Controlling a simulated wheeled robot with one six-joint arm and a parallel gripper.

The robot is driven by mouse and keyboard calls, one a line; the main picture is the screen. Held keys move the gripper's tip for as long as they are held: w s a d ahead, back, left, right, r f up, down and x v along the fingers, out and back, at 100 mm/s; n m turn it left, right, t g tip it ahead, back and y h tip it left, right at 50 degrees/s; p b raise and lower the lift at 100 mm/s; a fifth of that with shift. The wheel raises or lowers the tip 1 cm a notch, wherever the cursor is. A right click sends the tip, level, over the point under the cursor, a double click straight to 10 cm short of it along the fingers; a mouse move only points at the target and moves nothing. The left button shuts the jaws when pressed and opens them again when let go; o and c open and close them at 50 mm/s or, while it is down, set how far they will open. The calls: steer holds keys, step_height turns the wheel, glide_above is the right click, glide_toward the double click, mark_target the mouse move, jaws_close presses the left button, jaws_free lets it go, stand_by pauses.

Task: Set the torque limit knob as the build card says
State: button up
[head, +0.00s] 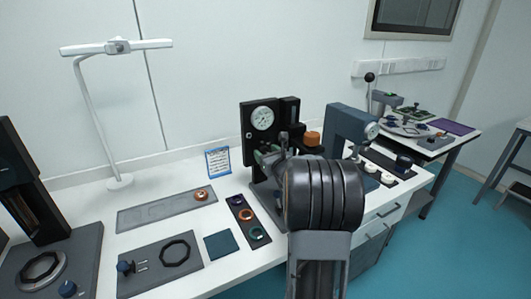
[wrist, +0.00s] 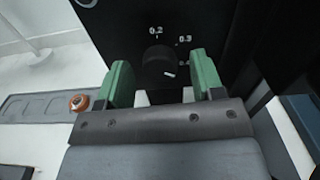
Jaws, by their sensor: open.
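The black torque limit knob (wrist: 159,62) is on a dark panel in the wrist view. White marks 0.2 and 0.3 show above it and to its upper right. A short white pointer on the knob lies at its lower right. My gripper (wrist: 160,82) is open, with one green finger on each side of the knob and a gap to each. In the head view my arm hides most of the gripper (head: 268,154) and the knob. The build card (head: 218,162) is a small white and blue sheet standing on the table; its text is too small to read.
A black device with a round dial gauge (head: 262,118) and an orange part (head: 312,138) stand behind my arm. Trays with coloured rings (head: 248,215), a dark ring (head: 174,253) and a teal pad (head: 221,244) lie to the left. A white lamp (head: 120,182) stands farther left.

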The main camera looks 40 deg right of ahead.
steer(key=shift+w, duration=0.3)
steer(key=c, duration=0.9)
steer(key=shift+f+b, duration=0.15)
steer(key=shift+b, duration=0.25)
steer(key=n+b, duration=1.1)
steer(key=b, duration=0.8)
steer(key=shift+n+b, duration=0.3)
steer(key=shift+b, duration=0.05)
